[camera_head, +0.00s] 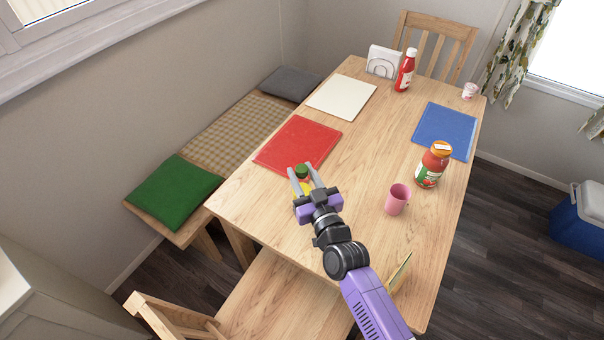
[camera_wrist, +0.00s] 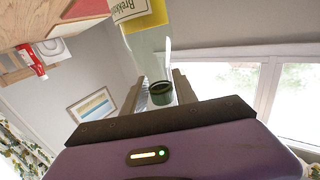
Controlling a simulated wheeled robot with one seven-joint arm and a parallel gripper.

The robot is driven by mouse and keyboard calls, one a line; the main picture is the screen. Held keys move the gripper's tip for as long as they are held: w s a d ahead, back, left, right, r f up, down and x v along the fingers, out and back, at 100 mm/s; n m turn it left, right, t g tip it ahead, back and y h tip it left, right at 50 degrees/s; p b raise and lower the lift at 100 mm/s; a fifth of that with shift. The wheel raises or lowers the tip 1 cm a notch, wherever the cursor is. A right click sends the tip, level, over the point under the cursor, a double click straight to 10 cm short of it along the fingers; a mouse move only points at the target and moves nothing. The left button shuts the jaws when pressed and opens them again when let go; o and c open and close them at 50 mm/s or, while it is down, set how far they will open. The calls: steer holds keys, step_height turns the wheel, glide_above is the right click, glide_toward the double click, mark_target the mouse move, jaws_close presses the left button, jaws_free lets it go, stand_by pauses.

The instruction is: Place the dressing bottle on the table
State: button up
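The dressing bottle (camera_head: 302,171) has a green cap and a yellow label. It is upright between the two fingers of my gripper (camera_head: 302,180), above the near left part of the wooden table (camera_head: 350,165). In the wrist view the clear glass dressing bottle (camera_wrist: 149,55) shows cap down, as that picture is upside down. The fingers of my gripper (camera_wrist: 158,82) lie close along both sides of the bottle, shut on it. The bottle's base is hidden, so I cannot tell whether it touches the table.
A red placemat (camera_head: 297,143) lies just beyond the bottle. A pink cup (camera_head: 397,199) and a red-filled jar (camera_head: 431,168) stand to the right. A white placemat (camera_head: 341,97), a blue placemat (camera_head: 444,130) and a ketchup bottle (camera_head: 404,73) are farther back. The table's middle is clear.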

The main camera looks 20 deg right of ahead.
steer(key=shift+o, duration=0.9)
steer(key=shift+r, duration=0.15)
steer(key=s+b, duration=0.2)
steer(key=s, duration=1)
steer(key=shift+a, duration=0.1)
steer(key=s+g, duration=0.1)
steer(key=s, duration=1.5)
steer(key=s+r+g, duration=0.1)
steer(key=s+r, duration=0.2)
steer(key=s, duration=0.4)
steer(key=s+r+g, duration=0.1)
steer(key=s+r, duration=0.3)
steer(key=s, duration=0.4)
steer(key=shift+s+r, duration=0.15)
steer(key=shift+s, duration=0.15)
